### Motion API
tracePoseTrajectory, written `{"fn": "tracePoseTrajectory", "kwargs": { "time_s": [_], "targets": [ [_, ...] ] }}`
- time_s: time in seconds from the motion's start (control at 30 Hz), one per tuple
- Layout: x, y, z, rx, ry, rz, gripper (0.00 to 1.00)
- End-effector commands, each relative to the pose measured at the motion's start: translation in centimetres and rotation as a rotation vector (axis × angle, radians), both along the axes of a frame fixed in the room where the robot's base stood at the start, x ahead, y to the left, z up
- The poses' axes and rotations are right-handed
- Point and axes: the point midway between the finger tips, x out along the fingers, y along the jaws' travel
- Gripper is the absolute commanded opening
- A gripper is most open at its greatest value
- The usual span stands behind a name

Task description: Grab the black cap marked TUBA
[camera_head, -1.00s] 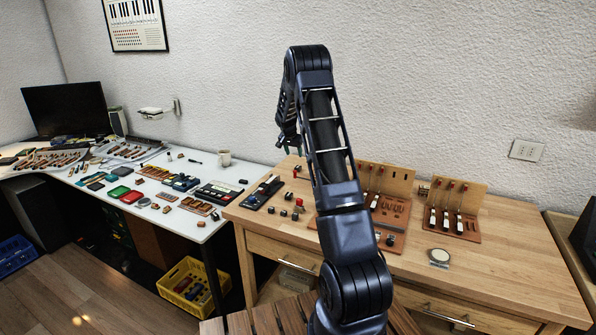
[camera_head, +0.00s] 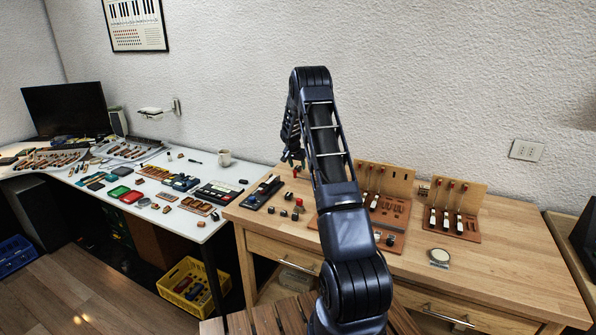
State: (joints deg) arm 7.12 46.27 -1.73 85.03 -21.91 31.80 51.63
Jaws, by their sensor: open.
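Several small dark caps stand on the wooden bench left of my arm, one of them a black cap (camera_head: 271,210) near the front left edge. Another dark cap (camera_head: 289,196) stands a little farther back, and another (camera_head: 294,216) lies to the right. The lettering is too small to read, so I cannot tell which is marked TUBA. My gripper (camera_head: 292,163) hangs down from the arm's top, above the back of the bench, apart from the caps in the picture. It is open and looks empty; the arm partly hides its fingers.
A red-topped piece (camera_head: 299,202) stands among the caps. Wooden key stands (camera_head: 459,209) are at the right, and a round disc (camera_head: 438,256) lies in front. A white table (camera_head: 150,215) full of parts adjoins at left.

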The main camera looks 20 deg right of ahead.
Motion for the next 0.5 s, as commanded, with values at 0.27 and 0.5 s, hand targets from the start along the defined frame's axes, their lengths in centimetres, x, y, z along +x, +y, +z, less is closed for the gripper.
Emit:
{"fn": "tracePoseTrajectory", "kwargs": {
  "time_s": [0.27, 0.5],
  "targets": [
    [0.24, -0.22, -0.77, 0.000, 0.000, -0.001, 0.53],
    [0.23, -0.22, -0.77, 0.000, 0.000, -0.001, 0.12]
  ]
}}
